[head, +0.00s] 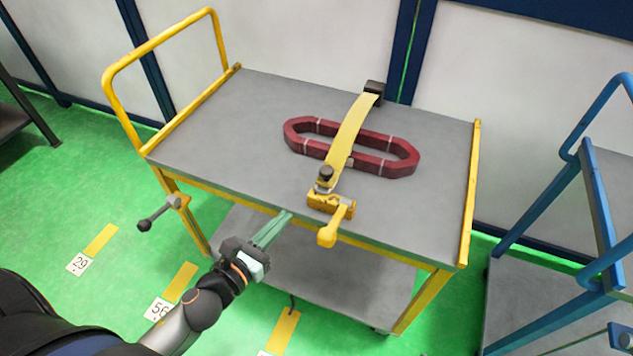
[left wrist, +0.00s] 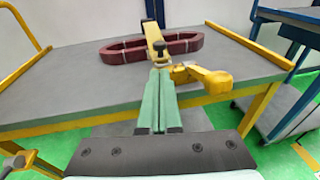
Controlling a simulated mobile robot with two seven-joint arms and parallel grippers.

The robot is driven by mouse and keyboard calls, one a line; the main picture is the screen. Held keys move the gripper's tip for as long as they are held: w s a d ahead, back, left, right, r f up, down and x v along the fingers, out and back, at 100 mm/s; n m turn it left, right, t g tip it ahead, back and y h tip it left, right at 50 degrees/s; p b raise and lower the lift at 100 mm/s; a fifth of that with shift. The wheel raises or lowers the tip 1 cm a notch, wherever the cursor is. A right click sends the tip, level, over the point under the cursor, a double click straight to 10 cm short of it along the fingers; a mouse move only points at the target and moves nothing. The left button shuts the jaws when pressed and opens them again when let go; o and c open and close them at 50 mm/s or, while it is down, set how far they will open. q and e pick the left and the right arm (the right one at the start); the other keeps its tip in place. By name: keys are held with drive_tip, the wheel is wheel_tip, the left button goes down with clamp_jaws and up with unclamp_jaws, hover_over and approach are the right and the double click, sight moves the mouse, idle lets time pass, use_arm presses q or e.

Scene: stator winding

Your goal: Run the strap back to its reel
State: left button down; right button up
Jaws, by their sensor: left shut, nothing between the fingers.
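A yellow strap (head: 351,133) runs across a dark red ring-shaped coil (head: 307,146) on the grey cart top. Its far end meets a dark block (head: 374,88) at the cart's back edge. Its near end reaches a yellow ratchet (head: 329,200) with a yellow handle (head: 328,236) and a black knob (head: 326,173) at the front edge. My left gripper (head: 287,214) is shut and empty, just left of the ratchet. In the left wrist view its green fingers (left wrist: 157,100) point towards the strap (left wrist: 153,32) and the coil (left wrist: 118,52). My right gripper is not in view.
The grey cart (head: 220,115) has yellow rails and a lower shelf. A dark crank-like handle (head: 158,213) sticks out at its front left corner. A blue cart (head: 570,200) stands at the right. The cart top left of the coil is clear.

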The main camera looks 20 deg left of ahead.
sight(324, 175)
use_arm(q)
drive_tip(key=p+x, duration=0.1)
drive_tip(key=x, duration=1.3)
drive_tip(key=shift+p, duration=0.35)
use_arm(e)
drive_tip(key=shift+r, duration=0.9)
